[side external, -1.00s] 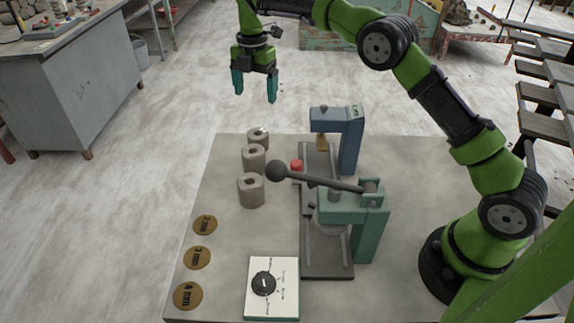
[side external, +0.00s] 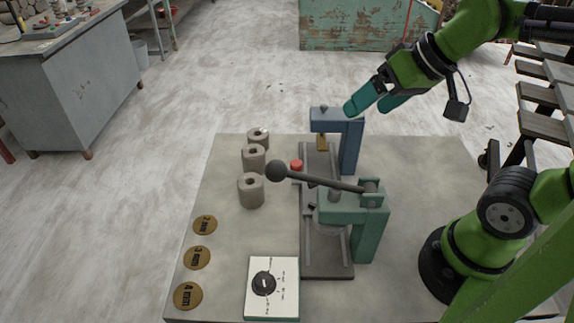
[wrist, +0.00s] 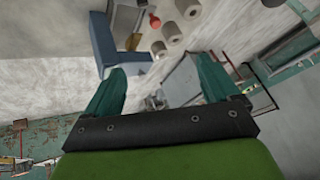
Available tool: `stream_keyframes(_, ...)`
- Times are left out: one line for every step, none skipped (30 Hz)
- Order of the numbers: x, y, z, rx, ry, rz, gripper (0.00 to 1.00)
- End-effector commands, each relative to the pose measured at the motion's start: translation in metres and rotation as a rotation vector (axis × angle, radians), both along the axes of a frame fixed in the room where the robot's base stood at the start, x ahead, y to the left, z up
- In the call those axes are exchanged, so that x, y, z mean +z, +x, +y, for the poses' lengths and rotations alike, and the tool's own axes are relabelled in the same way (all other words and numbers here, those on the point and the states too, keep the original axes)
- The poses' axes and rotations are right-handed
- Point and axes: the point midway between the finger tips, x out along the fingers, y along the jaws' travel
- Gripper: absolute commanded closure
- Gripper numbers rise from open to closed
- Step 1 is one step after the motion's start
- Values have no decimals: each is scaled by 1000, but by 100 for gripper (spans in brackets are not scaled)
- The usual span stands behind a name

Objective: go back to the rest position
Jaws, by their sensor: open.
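My gripper (side external: 376,100) is open and empty, with teal fingers. In the side external view it is tilted, pointing down and left, above and behind the blue press head (side external: 338,122), at the right. In the wrist view the gripper (wrist: 165,88) shows its two fingers apart with nothing between them. The blue press head (wrist: 101,42) and the grey clay pieces (wrist: 174,33) appear beyond the fingers in that view.
The table holds three grey clay pieces (side external: 252,190), a green lever press (side external: 370,222) with a ball-ended handle (side external: 277,171), a red button (side external: 296,165), brass discs (side external: 197,258) and a dial box (side external: 272,303). A grey cabinet (side external: 78,95) stands left. Floor behind the table is clear.

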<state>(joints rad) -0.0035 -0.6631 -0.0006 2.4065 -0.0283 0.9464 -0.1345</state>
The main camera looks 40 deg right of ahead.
Motion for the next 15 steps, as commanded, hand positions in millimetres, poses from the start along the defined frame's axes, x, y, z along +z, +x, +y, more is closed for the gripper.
stream_keyframes(-5, -8, 0, -44, 32, -9, 12)
stream_keyframes(-8, -11, 0, -65, 48, -11, 12)
stream_keyframes(-11, -14, 0, -87, 63, -13, 12)
stream_keyframes(-12, -15, 0, -99, 71, -14, 12)
stream_keyframes(-13, -16, 0, -106, 77, -14, 12)
stream_keyframes(-14, -17, 0, -114, 82, -14, 12)
stream_keyframes(-14, -17, 0, -116, 84, -14, 12)
stream_keyframes(-14, -17, 0, -115, 84, -13, 12)
stream_keyframes(-14, -17, 0, -115, 84, -13, 12)
stream_keyframes(-14, -17, 0, -115, 83, -12, 12)
stream_keyframes(-14, -17, 0, -115, 83, -12, 12)
stream_keyframes(-14, -17, 0, -114, 83, -12, 12)
stream_keyframes(-14, -17, 0, -114, 83, -12, 12)
stream_keyframes(-14, -17, 0, -114, 83, -12, 12)
stream_keyframes(-14, -17, 0, -113, 82, -12, 12)
